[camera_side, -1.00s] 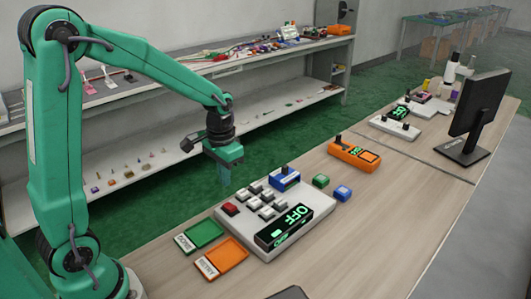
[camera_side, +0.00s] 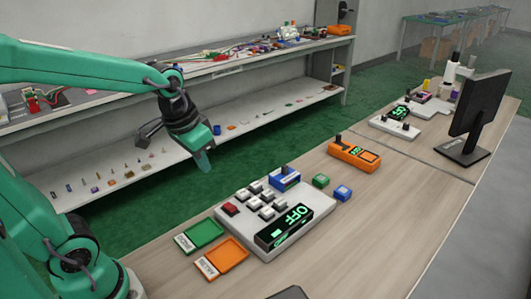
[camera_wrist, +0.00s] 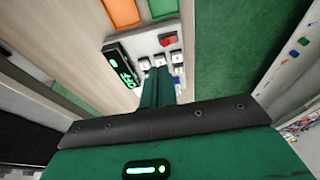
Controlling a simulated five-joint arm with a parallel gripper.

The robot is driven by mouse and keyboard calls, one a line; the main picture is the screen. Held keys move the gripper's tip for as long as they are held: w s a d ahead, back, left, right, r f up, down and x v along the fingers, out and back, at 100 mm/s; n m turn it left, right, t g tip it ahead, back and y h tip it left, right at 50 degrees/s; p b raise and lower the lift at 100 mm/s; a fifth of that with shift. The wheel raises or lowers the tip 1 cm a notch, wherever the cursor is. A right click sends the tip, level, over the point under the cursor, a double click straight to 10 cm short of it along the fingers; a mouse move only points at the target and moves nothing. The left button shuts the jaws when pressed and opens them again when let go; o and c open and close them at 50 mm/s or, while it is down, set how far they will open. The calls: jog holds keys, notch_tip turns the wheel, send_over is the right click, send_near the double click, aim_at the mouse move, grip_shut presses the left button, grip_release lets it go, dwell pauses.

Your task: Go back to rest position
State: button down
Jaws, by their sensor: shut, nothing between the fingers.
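My gripper (camera_side: 204,163) is shut and empty in the side view. It hangs in the air left of and above the grey fixture box, apart from everything on the table. In the wrist view its closed green fingers (camera_wrist: 157,85) point toward the fixture box (camera_wrist: 145,45) and hide part of it. The fixture box (camera_side: 300,225) has a red button (camera_side: 230,209), several pale keys, a blue lever block (camera_side: 285,180) and a display (camera_side: 284,226) reading OFF.
A green tray (camera_side: 199,234) and an orange tray (camera_side: 222,257) lie beside the box. Green (camera_side: 321,181) and blue (camera_side: 343,192) blocks, an orange device (camera_side: 354,155) and a monitor (camera_side: 481,115) stand farther right. A long shelf (camera_side: 255,105) with small items runs behind my arm.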

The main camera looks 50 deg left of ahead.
jog(key=s+d+r+t, duration=0.1)
jog(key=s+r+t, duration=0.1)
jog(key=s, duration=0.5)
jog(key=shift+d+r, duration=0.4)
jog(key=shift+r, duration=0.05)
